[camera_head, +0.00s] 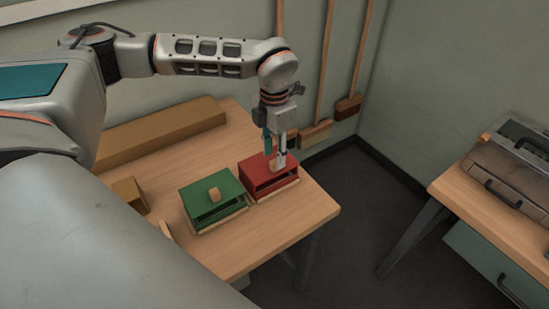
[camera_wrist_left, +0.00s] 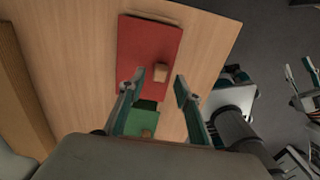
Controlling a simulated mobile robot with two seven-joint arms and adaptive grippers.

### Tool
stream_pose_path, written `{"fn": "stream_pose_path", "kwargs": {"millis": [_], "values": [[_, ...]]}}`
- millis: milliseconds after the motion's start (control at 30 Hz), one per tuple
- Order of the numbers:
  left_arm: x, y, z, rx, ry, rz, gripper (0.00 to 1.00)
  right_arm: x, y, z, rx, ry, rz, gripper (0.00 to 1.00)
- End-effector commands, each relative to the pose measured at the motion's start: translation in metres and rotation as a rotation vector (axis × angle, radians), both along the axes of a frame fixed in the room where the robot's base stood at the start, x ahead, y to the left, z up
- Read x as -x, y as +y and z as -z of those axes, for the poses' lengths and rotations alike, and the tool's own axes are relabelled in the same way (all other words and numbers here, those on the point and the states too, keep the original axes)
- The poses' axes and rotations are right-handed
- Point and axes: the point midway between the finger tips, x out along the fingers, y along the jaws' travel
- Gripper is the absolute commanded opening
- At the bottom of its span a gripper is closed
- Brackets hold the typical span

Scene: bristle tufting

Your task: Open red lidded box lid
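The red lidded box (camera_head: 257,182) stands near the right end of the wooden table, its lid lying flat on top. In the left wrist view the red lid (camera_wrist_left: 146,45) shows from above with a small wooden knob (camera_wrist_left: 161,72). My left gripper (camera_head: 277,156) points down just over the lid. In the left wrist view its two fingers (camera_wrist_left: 159,77) are apart, with the knob showing between their tips; I cannot tell whether they touch it. Teal finger-like parts, likely my right gripper (camera_wrist_left: 301,72), show at the right edge of that view; their state is unclear.
A green lidded box (camera_head: 203,205) with a wooden knob stands close left of the red one. A long brown block (camera_head: 160,132) and a small block (camera_head: 130,193) lie further left. Brooms lean on the wall behind. A second table (camera_head: 480,207) with a case stands right.

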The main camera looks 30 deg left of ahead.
Motion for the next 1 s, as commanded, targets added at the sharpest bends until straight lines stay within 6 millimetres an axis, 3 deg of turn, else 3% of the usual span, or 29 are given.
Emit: {"fn": "stream_pose_path", "kwargs": {"millis": [200,500,633,1000], "values": [[0.000,-0.001,0.020,0.000,0.000,0.001,0.33,0.000,0.000,0.000,0.000,0.000,0.000,0.40],[0.000,-0.001,0.022,0.000,-0.001,0.001,0.33,0.000,-0.001,0.000,0.001,0.001,0.000,0.40],[0.000,-0.001,0.022,0.000,-0.001,0.001,0.02,0.000,0.000,0.000,0.001,0.001,0.000,0.40],[0.000,-0.004,0.021,0.010,0.003,0.001,0.00,0.001,-0.001,0.000,0.002,0.001,-0.001,0.40]]}}
